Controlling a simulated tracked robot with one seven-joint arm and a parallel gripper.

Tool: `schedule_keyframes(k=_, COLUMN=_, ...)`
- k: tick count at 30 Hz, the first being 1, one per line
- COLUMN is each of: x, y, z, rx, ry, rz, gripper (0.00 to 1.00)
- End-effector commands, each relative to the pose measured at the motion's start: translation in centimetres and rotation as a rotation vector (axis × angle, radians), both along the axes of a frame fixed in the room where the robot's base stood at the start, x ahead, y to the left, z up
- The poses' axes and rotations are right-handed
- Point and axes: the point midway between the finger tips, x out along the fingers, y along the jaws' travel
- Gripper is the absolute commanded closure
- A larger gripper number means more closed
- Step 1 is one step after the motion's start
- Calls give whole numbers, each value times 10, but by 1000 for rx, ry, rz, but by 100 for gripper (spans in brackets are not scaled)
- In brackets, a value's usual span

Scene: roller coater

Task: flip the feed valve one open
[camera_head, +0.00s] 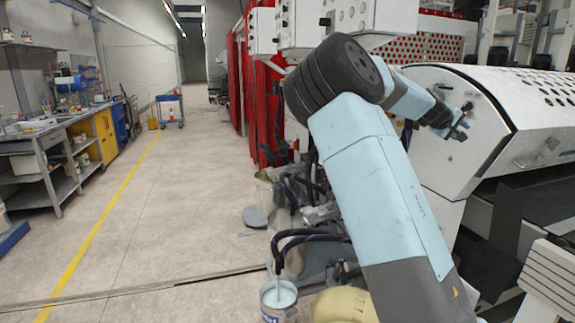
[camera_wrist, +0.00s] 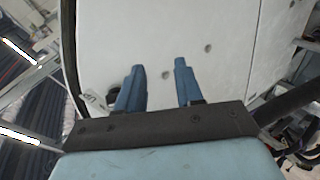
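My gripper (camera_wrist: 159,66) has its two blue fingers apart in the wrist view, with nothing between them. They point at a pale machine panel (camera_wrist: 165,30) with several small round bolts or holes. A small dark knob-like part (camera_wrist: 112,96) shows just left of the left finger; I cannot tell if they touch. In the head view my gripper (camera_head: 460,127) is in front of the white end panel of the machine (camera_head: 485,135) at right. I cannot make out feed valve one for certain in either view.
Dark hoses (camera_head: 300,238) and pump-like equipment stand low beside my arm, with an open can (camera_head: 278,298) in front. Red curtains (camera_head: 240,95) hang behind. A workbench (camera_head: 50,150) lines the left wall. The floor aisle (camera_head: 165,215) is clear.

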Motion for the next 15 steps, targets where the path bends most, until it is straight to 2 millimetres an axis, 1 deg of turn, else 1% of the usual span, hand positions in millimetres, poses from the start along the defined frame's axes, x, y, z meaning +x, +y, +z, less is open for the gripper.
schedule_keyframes(k=1, x=-12, y=-7, z=-13, rx=65, ry=-8, rz=-18, gripper=64)
schedule_keyframes(k=3, x=-25, y=-10, z=-32, rx=148, ry=-12, rz=-39, gripper=64)
schedule_keyframes(k=6, x=-44, y=-10, z=-55, rx=264, ry=-22, rz=-65, gripper=64)
schedule_keyframes(k=8, x=-54, y=-7, z=-67, rx=332, ry=-28, rz=-78, gripper=64)
schedule_keyframes(k=12, x=-78, y=7, z=-89, rx=480, ry=-36, rz=-99, gripper=64)
schedule_keyframes(k=15, x=-94, y=22, z=-100, rx=580, ry=-43, rz=-107, gripper=64)
